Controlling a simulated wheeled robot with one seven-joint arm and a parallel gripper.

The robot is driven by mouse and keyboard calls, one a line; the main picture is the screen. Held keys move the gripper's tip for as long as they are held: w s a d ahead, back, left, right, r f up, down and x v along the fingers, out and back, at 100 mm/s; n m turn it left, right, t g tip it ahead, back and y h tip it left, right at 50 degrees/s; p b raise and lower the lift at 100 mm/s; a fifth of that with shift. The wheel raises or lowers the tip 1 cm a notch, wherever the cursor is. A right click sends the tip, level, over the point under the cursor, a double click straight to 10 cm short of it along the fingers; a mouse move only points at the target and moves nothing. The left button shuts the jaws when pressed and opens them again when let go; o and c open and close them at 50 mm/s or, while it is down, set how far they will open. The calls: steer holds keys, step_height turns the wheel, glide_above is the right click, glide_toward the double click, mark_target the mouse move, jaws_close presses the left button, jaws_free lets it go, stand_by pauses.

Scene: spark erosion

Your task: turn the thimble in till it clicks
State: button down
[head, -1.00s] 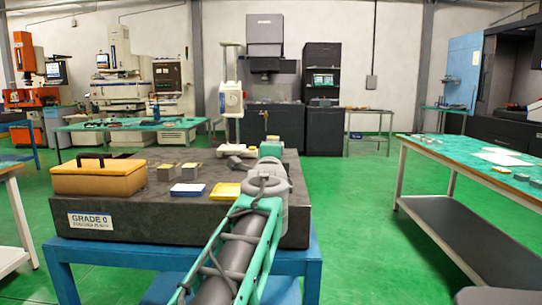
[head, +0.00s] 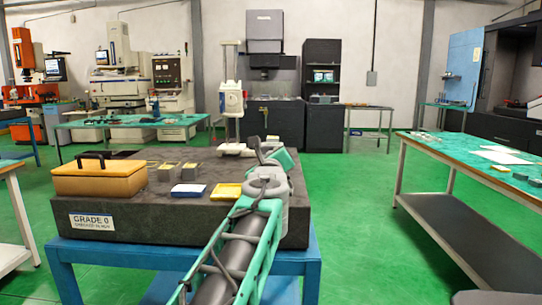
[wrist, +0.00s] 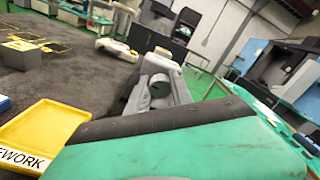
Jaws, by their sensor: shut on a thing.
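In the wrist view my gripper (wrist: 160,90) has its grey fingers closed around a small grey round part, which looks like the thimble (wrist: 158,89). Only its rounded end shows between the fingers. The frame it belongs to and any scale marks are hidden or too small to read. In the head view my gripper (head: 262,150) is over the back right part of the dark granite plate (head: 150,216), and my wrist hides what it holds.
On the plate are a yellow case (head: 98,178), grey blocks (head: 189,171), a blue tray (head: 188,189) and a yellow tray (head: 229,191), labelled in the wrist view (wrist: 45,135). A white column instrument (head: 230,103) stands behind. Green floor is open to the right.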

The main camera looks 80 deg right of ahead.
steer(key=shift+m, duration=0.7)
steer(key=c, duration=1.1)
jaws_free()
steer(key=p+v, duration=0.1)
steer(key=v, duration=0.6)
steer(key=shift+r, duration=0.1)
steer(key=shift+s+a, duration=0.1)
steer(key=shift+a, duration=0.3)
